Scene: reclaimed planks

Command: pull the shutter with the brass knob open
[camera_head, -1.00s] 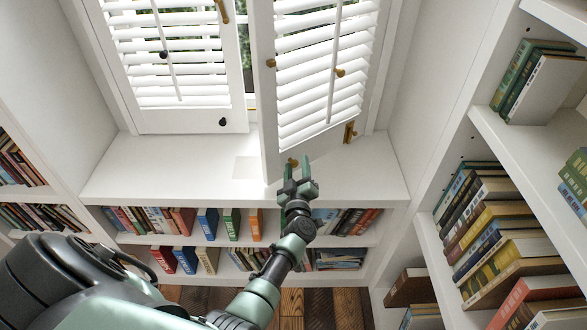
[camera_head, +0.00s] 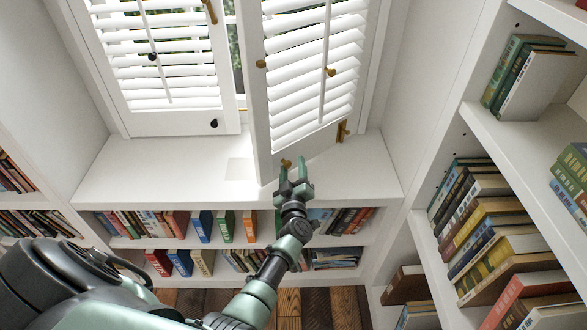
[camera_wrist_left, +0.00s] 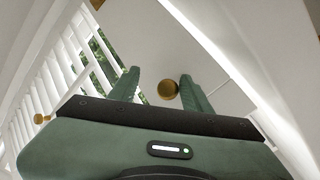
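The right white louvred shutter (camera_head: 318,143) stands ajar, swung out over the white sill. Its round brass knob (camera_head: 286,163) is low, near its free edge. My left gripper (camera_head: 293,172) is at this knob, its green fingers pointing up at the shutter. In the left wrist view the brass knob (camera_wrist_left: 168,89) lies between the two spread fingers (camera_wrist_left: 160,90), nearer the right one. A gap shows on the left finger's side, and I cannot tell whether the right finger touches it. The left shutter (camera_head: 178,122) is shut, with a dark knob (camera_head: 214,123). My right gripper is not in view.
The white sill (camera_head: 125,175) is bare around the shutter. Low shelves of books (camera_head: 202,226) run below it. A tall bookcase (camera_head: 480,118) stands at the right and another at the left edge. A brass latch piece (camera_head: 343,131) is on the right shutter's lower corner.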

